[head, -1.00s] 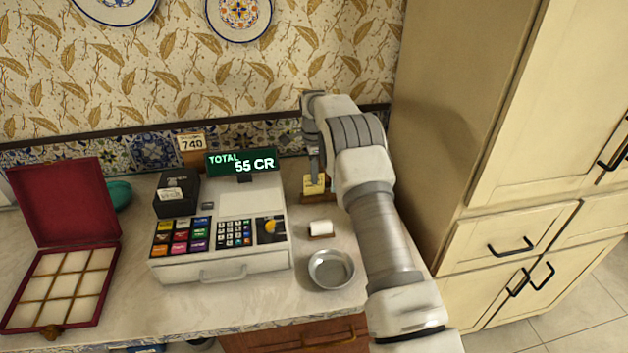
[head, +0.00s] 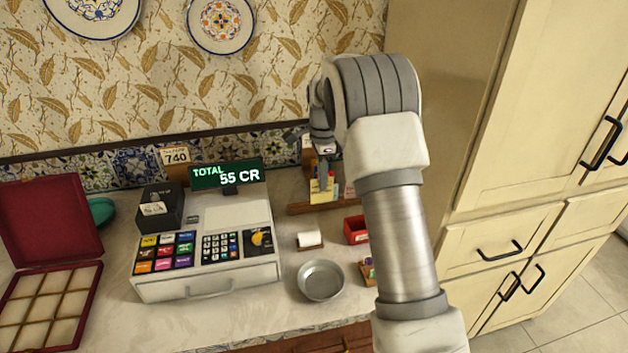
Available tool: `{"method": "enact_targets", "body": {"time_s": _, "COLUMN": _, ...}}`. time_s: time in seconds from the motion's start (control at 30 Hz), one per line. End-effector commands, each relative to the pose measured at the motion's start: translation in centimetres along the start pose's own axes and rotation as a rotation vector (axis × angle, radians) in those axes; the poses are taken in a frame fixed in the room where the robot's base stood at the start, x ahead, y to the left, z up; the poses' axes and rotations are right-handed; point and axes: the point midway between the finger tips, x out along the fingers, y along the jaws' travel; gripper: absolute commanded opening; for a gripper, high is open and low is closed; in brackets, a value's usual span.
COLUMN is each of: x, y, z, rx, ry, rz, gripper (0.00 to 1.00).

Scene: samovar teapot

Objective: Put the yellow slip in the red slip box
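The yellow slip (head: 315,194) is at the wooden slip rack (head: 299,209) behind the counter's right part. My gripper (head: 323,180) points down, with its fingers over the slip, and appears shut on it. The fingers hide part of the slip, and whether it touches the rack is unclear. The red slip box (head: 355,229) is a small open box on the counter, nearer and to the right of the gripper. My forearm hides what lies right of it.
A cash register (head: 205,255) stands left. A paper roll (head: 308,239) and a round metal dish (head: 321,280) lie between it and my arm. A small wooden holder (head: 366,272) is partly behind my arm. A tall cabinet (head: 460,130) bounds the right side.

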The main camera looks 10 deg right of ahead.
Motion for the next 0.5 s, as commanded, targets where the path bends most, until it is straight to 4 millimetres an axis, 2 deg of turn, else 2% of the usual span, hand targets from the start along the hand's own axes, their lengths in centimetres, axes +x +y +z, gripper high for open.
{"method": "enact_targets", "body": {"time_s": 0.2, "x": -0.9, "y": 1.4, "z": -0.7, "rx": 0.000, "ry": 0.001, "rz": -0.001, "gripper": 0.00}}
{"method": "enact_targets", "body": {"time_s": 0.5, "x": -2.4, "y": 1.8, "z": -0.9, "rx": -0.001, "ry": 0.001, "rz": 0.000, "gripper": 0.00}}
